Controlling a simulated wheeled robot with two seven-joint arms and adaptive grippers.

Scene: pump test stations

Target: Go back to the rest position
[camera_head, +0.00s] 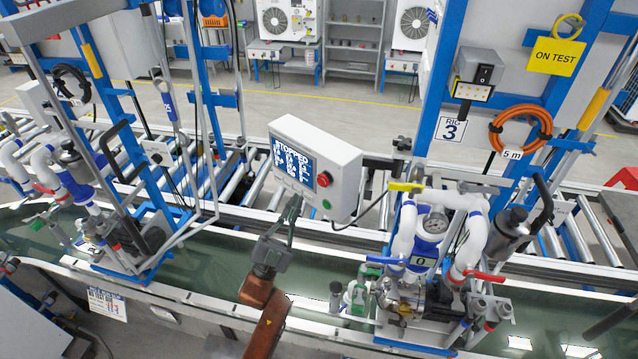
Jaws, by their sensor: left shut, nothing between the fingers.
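My left arm (266,322), brown with a dark grey wrist, comes up from the bottom middle. My left gripper (293,207) points up and away over the green conveyor belt, just below the control box. Its fingers are together with nothing held. The white control box (318,167) has a blue "STOPPED" screen, a red button and a green button. The fingers overlap the box's lower edge in the picture; I cannot tell whether they touch it. My right gripper is not in view.
A pump rig (428,262) with white pipes, a gauge and red and yellow levers stands right of my arm. Another pump rig (78,185) stands at left. The green belt (225,262) is clear between them.

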